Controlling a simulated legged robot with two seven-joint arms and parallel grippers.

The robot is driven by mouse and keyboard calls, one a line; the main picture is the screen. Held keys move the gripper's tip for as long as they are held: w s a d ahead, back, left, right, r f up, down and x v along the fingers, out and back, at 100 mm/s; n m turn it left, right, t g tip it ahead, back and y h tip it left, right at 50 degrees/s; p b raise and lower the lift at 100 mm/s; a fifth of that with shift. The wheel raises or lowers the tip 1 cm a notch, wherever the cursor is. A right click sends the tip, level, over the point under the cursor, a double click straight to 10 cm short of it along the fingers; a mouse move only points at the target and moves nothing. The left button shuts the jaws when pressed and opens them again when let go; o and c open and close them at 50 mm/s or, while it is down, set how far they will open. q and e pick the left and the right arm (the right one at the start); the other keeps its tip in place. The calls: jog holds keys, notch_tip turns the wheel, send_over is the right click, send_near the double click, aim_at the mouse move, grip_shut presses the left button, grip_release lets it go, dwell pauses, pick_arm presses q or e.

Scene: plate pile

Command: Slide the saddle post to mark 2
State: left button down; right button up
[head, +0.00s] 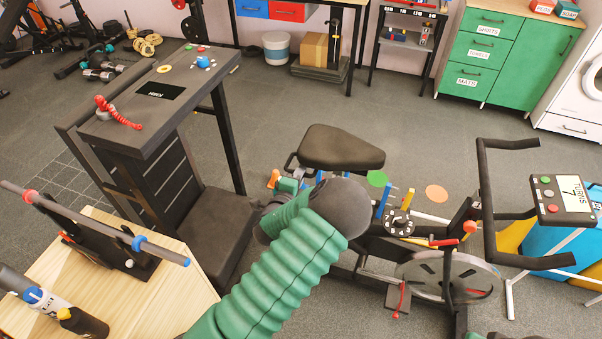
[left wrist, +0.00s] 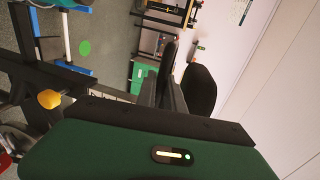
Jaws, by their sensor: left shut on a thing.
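The exercise bike's dark saddle (head: 342,148) stands in the middle of the head view. Its post below is largely hidden by the saddle and my left arm. My left gripper (head: 292,172) is at the saddle's left end, shut on the saddle post; the contact itself is hard to see. In the left wrist view, the green gripper body (left wrist: 100,155) fills the bottom, with dark shapes of the finger and saddle (left wrist: 200,90) beyond it. I cannot read any mark numbers on the post. My right gripper is not in view.
The bike's handlebar (head: 488,200), dial (head: 399,223) and flywheel (head: 447,276) lie to the right of my left arm. A console (head: 563,199) stands farther right. A dark stand (head: 150,100) and wooden table (head: 170,290) are at left. Floor behind the saddle is clear.

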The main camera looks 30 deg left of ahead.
pick_arm(q)
jog(key=shift+f, duration=0.1)
notch_tip(320, 180, down, 7)
jog(key=b, duration=0.5)
jog(key=c, duration=1.7)
grip_release()
jog(key=shift+c, duration=0.2)
jog(key=p+v, duration=0.7)
jog(key=v, duration=1)
jog(key=shift+p, duration=0.4)
jog(key=shift+w, duration=0.1)
